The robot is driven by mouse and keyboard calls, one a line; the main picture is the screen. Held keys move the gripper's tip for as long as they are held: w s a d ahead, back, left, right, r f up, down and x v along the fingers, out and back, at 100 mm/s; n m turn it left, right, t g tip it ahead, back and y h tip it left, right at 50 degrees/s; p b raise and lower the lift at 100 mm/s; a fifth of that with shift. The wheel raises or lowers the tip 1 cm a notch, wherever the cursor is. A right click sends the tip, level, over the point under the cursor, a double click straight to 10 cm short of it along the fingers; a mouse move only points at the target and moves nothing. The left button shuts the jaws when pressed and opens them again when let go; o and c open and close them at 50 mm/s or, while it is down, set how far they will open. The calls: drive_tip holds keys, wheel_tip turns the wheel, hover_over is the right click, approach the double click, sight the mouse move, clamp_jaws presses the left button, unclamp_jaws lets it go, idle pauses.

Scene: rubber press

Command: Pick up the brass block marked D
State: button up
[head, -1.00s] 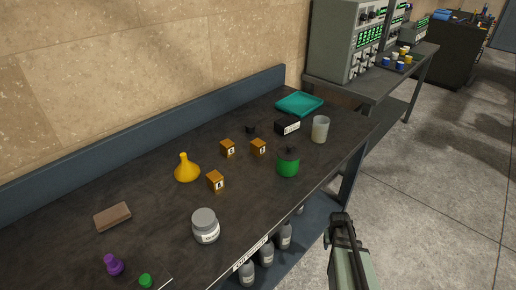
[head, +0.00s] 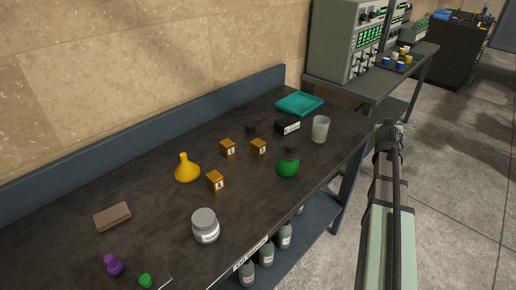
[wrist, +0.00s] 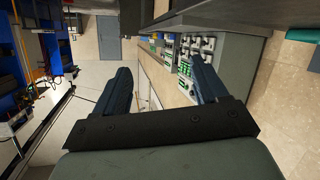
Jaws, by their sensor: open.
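Three brass blocks with white letter labels stand on the dark bench: one at the back (head: 228,147), one to its right (head: 258,147), and one nearer the front (head: 215,181). The letters are too small to read, so I cannot tell which is D. My gripper (head: 389,130) is right of the bench in the head view, apart from all blocks. In the wrist view my gripper (wrist: 160,88) shows two dark fingers spread apart with nothing between them. No block shows in the wrist view.
On the bench (head: 130,180) are a yellow funnel (head: 186,170), green container (head: 288,165), white jar (head: 205,227), translucent cup (head: 320,130), black labelled box (head: 287,126), teal tray (head: 299,104), brown slab (head: 113,217) and purple piece (head: 114,265). Instruments (head: 345,45) stand behind.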

drive_tip(key=w+r+t+h, duration=0.1)
drive_tip(key=w+r, duration=0.1)
drive_tip(key=r, duration=0.7)
drive_tip(key=w+r+t, duration=0.1)
drive_tip(key=w+r, duration=0.1)
drive_tip(key=r, duration=0.7)
drive_tip(key=w+a+f+n+g+y, duration=0.4)
drive_tip(key=a+f, duration=0.3)
drive_tip(key=a, duration=0.5)
drive_tip(key=n+g+y, duration=0.5)
drive_tip(key=n+g, duration=0.3)
drive_tip(key=g, duration=0.2)
hover_over(258, 142)
wheel_tip(258, 142, down, 2)
drive_tip(key=f, duration=0.8)
drive_tip(key=shift+a+f, duration=0.2)
drive_tip(key=shift+a, duration=0.2)
drive_tip(key=shift+s+d+f, duration=0.1)
drive_tip(key=shift+d+f, duration=0.1)
drive_tip(key=shift+f, duration=1.15)
drive_tip(key=shift+d+f, duration=0.2)
drive_tip(key=shift+f, duration=1.1)
